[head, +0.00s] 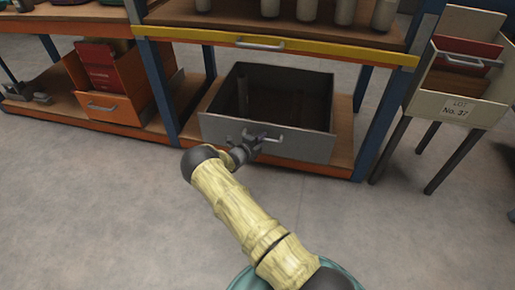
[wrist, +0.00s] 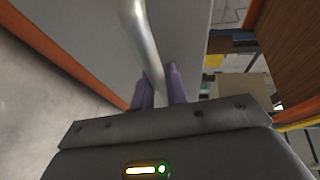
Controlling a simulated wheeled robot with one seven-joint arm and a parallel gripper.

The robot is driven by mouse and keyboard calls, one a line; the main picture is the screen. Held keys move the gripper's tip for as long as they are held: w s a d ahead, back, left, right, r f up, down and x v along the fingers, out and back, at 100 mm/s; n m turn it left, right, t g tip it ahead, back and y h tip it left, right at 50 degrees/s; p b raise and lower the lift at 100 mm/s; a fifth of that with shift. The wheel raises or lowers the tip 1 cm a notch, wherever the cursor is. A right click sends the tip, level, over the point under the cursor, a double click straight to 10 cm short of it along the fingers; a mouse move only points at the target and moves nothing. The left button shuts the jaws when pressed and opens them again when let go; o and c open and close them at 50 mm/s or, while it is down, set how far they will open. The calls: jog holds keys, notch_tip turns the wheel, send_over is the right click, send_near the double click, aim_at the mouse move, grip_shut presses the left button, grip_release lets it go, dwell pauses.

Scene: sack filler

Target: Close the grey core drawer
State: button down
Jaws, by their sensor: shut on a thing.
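The grey core drawer (head: 285,142) stands pulled out on the lower shelf of the rack in the head view, its open top showing a dark inside. Its grey front also fills much of the wrist view (wrist: 90,35). The drawer's metal bar handle (wrist: 140,30) runs down between my gripper's fingers. My gripper (wrist: 160,90) is shut on the handle, with one purple finger on each side of it. In the head view my gripper (head: 255,138) is at the front of the drawer, partly hidden by my arm.
An orange drawer (head: 115,105) with red contents sits on the lower shelf to the left. A yellow-fronted drawer (head: 320,50) with a handle is above the grey one. A cream box labelled LOT No. 37 (head: 460,108) stands on dark legs at right. The floor in front is clear.

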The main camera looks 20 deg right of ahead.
jog(key=shift+w+d, duration=0.4)
jog(key=shift+w, duration=0.2)
jog(key=shift+w+d, duration=0.4)
jog(key=shift+w, duration=0.2)
jog(key=c, duration=1.5)
grip_release()
jog(key=shift+w+d, duration=0.1)
jog(key=shift+o, duration=0.5)
jog(key=shift+r, duration=0.1)
jog(key=p+v, duration=0.8)
jog(key=v, duration=0.9)
jog(key=shift+s+f, duration=0.2)
jog(key=shift+s, duration=0.1)
